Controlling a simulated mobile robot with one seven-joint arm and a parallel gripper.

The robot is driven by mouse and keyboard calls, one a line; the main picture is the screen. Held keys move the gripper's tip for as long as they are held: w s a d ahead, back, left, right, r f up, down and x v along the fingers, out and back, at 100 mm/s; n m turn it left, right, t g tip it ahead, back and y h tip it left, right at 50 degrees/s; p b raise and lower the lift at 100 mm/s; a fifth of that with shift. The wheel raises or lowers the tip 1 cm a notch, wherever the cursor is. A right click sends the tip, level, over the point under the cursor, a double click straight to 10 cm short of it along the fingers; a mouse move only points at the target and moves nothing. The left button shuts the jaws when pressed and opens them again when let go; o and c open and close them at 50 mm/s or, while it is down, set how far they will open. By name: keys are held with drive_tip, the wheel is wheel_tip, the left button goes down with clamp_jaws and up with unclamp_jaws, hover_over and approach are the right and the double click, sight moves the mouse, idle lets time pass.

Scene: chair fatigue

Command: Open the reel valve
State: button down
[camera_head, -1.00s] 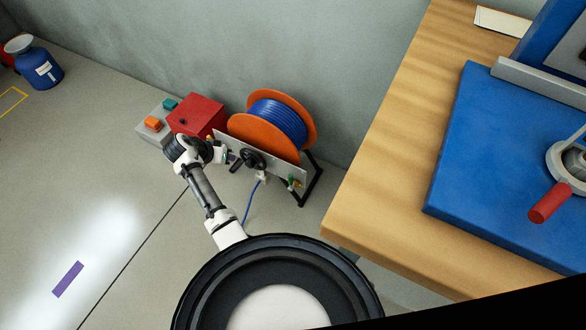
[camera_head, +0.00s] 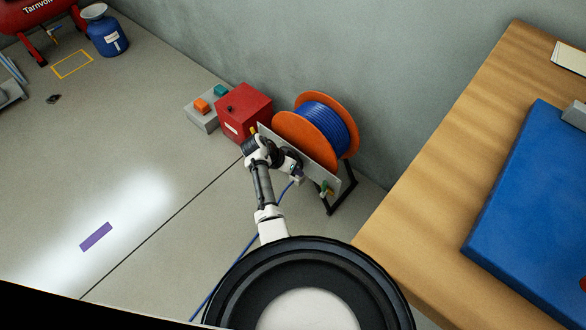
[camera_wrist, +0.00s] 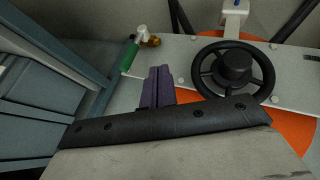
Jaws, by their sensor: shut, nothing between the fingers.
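The hose reel (camera_head: 346,128) has orange flanges and blue hose, with a metal plate in front. A small valve with a green handle and brass fitting (camera_head: 326,188) sits at the plate's right end. In the wrist view the green handle (camera_wrist: 130,56) is at upper left, and a black handwheel (camera_wrist: 233,72) is at the right on the plate. My gripper (camera_wrist: 160,72) is shut and empty, its purple fingers pointing at the plate between the two, closer to the green handle. Contact cannot be told. In the head view my arm hides much of the handwheel.
A red box (camera_head: 243,112) and a grey box with orange and teal buttons (camera_head: 207,108) stand left of the reel. A wooden table (camera_head: 440,170) with a blue slab (camera_head: 530,215) is at the right.

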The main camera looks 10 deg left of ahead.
drive_tip(key=d+f, duration=0.3)
drive_tip(key=d, duration=0.3)
drive_tip(key=shift+s+d+f+p, duration=0.25)
drive_tip(key=shift+s+f+p, duration=0.1)
drive_tip(key=shift+p, duration=0.05)
drive_tip(key=shift+s+d+r+y, duration=0.1)
drive_tip(key=shift+s+d+y, duration=0.1)
drive_tip(key=shift+y, duration=0.1)
